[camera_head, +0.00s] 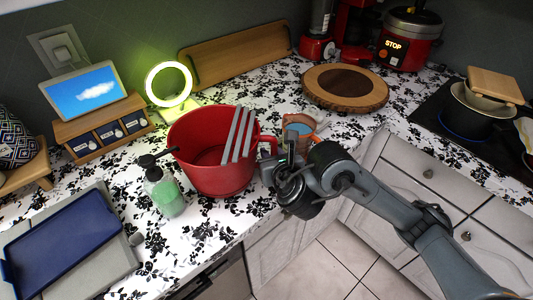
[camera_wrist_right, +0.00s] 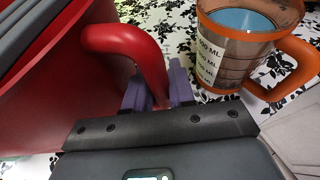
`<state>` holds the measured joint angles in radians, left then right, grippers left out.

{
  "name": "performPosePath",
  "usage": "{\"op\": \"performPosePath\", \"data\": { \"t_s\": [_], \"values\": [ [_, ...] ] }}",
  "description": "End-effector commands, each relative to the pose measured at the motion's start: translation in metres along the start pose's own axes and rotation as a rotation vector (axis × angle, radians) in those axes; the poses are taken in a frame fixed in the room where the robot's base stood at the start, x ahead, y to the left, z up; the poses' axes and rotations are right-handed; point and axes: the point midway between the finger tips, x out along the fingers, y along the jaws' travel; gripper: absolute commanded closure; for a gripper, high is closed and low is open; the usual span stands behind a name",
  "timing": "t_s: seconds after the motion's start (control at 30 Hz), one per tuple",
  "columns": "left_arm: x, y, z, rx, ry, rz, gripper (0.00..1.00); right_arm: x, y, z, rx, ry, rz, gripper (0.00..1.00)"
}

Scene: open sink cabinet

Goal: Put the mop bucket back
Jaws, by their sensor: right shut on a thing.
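The red mop bucket (camera_head: 200,170) with grey slats (camera_head: 238,133) across its right side is at the counter's front edge in the head view. I cannot tell whether its base touches the counter. My right gripper (camera_head: 270,153) comes in from the right at the bucket's handle side. In the right wrist view the gripper's fingers (camera_wrist_right: 158,92) are shut on the bucket's curved red handle (camera_wrist_right: 130,42). The bucket wall (camera_wrist_right: 55,85) fills the left of that view. My left gripper is not in view.
An orange-handled measuring cup (camera_head: 299,128) stands close right of the gripper. A green soap bottle (camera_head: 164,190) stands left of the bucket. A ring lamp (camera_head: 169,85) and round wooden board (camera_head: 345,88) are behind. Tiled floor (camera_head: 330,265) lies below the counter, with closed drawers at right.

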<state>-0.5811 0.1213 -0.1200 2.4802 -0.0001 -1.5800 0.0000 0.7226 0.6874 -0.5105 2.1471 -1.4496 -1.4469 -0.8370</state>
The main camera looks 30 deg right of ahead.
Motion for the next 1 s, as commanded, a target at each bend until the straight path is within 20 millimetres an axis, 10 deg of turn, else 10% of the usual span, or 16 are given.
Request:
{"op": "performPosePath", "data": {
  "t_s": [0.47, 0.5, 0.63, 1.0],
  "values": [
    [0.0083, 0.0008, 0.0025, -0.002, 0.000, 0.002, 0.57, 0.0026, -0.0002, -0.0091, 0.001, 0.000, 0.000, 1.00],
    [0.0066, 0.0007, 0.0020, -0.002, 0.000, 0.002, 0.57, 0.0020, -0.0001, -0.0078, -0.001, 0.001, 0.001, 0.70],
    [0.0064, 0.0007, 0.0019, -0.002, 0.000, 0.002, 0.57, 0.0019, 0.0000, -0.0078, 0.000, 0.001, 0.001, 0.51],
    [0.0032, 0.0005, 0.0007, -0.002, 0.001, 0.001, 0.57, 0.0006, 0.0002, -0.0047, 0.000, 0.001, 0.001, 0.51]
  ]
}}
